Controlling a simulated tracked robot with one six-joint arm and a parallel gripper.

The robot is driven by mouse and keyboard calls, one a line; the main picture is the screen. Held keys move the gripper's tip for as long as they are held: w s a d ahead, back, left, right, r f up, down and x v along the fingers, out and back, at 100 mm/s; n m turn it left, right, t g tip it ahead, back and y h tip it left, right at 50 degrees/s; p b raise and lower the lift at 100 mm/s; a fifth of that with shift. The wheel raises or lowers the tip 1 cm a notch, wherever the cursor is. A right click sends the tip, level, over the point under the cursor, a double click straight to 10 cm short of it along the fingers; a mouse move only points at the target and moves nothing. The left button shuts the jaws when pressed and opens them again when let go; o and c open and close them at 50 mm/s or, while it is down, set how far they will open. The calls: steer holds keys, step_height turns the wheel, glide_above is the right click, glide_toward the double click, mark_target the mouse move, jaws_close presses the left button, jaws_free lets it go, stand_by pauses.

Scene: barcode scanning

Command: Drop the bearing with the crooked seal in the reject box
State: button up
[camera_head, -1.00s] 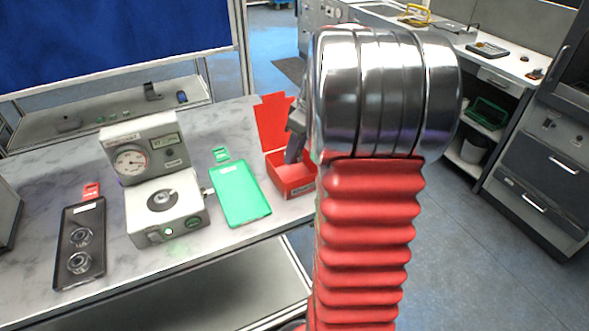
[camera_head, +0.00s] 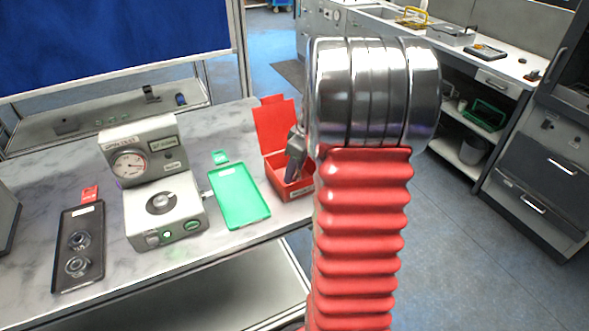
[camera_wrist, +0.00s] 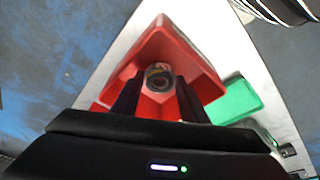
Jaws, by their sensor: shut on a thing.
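My gripper (camera_wrist: 158,95) is shut on a small round metal bearing (camera_wrist: 160,78), which shows between its two dark fingers in the wrist view. The bearing is over the open red reject box (camera_wrist: 196,52); its seal is too small to judge. In the head view the gripper (camera_head: 294,160) points down at the red box (camera_head: 298,189), its lower end at the box opening, and the bearing is hidden there. The box has a raised red lid (camera_head: 275,125) at its back. Two other bearings (camera_head: 79,240) lie in the black tray (camera_head: 66,278) at the left.
A grey test device (camera_head: 140,200) with a round dial stands beside the black tray. An empty green tray (camera_head: 238,195) lies between it and the red box. The table's front edge runs close before them. My arm hides the area right of the box.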

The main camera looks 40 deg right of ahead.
steer(key=shift+f, duration=0.55)
steer(key=o, duration=1)
steer(key=shift+c, duration=0.2)
steer(key=shift+r, duration=0.55)
steer(key=v, duration=1.2)
